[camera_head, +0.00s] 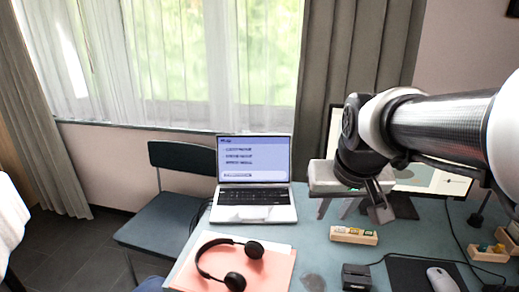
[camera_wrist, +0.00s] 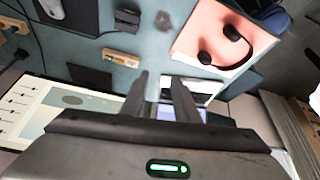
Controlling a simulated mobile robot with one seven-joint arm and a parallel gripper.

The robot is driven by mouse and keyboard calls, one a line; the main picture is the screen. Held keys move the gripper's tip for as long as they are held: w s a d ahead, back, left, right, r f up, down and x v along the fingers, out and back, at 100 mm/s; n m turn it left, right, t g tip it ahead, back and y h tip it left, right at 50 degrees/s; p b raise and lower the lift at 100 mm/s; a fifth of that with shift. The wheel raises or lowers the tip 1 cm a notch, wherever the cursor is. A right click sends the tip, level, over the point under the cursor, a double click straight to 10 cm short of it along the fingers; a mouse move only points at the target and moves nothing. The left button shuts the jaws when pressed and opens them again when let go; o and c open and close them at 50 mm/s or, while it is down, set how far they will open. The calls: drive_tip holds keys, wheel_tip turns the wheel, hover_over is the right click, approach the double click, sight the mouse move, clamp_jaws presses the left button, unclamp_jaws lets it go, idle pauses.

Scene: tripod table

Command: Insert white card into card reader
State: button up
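A small black box that looks like the card reader (camera_head: 358,277) stands at the front edge of the desk's view, left of the mouse pad. It also shows at the top of the wrist view (camera_wrist: 127,18). I cannot make out a white card in either view. My gripper (camera_head: 336,212) hangs above the desk in front of the monitor, to the right of the laptop. In the wrist view its two fingers (camera_wrist: 163,80) are apart with nothing held between them. The reader is apart from the fingers, nearer the front.
A laptop (camera_head: 255,197) stands open at the back left. Headphones (camera_head: 235,280) lie on a pink folder (camera_head: 274,266). A wooden block (camera_head: 353,236) with coloured pieces lies mid-desk. A mouse (camera_head: 442,280) is on a dark pad (camera_head: 405,272). A monitor (camera_head: 432,180) stands behind my arm.

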drive_tip(key=w+d+f+m, duration=0.1)
drive_tip(key=w+d+f, duration=0.2)
drive_tip(key=w+d, duration=0.3)
drive_tip(key=m+g+b, duration=0.1)
drive_tip(key=b, duration=0.1)
hover_over(340, 233)
drive_tip(key=s, duration=0.2)
wheel_tip(340, 233, down, 16)
drive_tip(key=shift+h, duration=0.3)
drive_tip(key=shift+a+b+x, duration=0.15)
drive_tip(key=shift+b+x, duration=0.3)
drive_tip(key=shift+x, duration=1)
drive_tip(key=shift+a+b+x, duration=0.15)
drive_tip(key=shift+b+x, duration=0.25)
drive_tip(key=shift+x, duration=1.05)
drive_tip(key=c, duration=0.7)
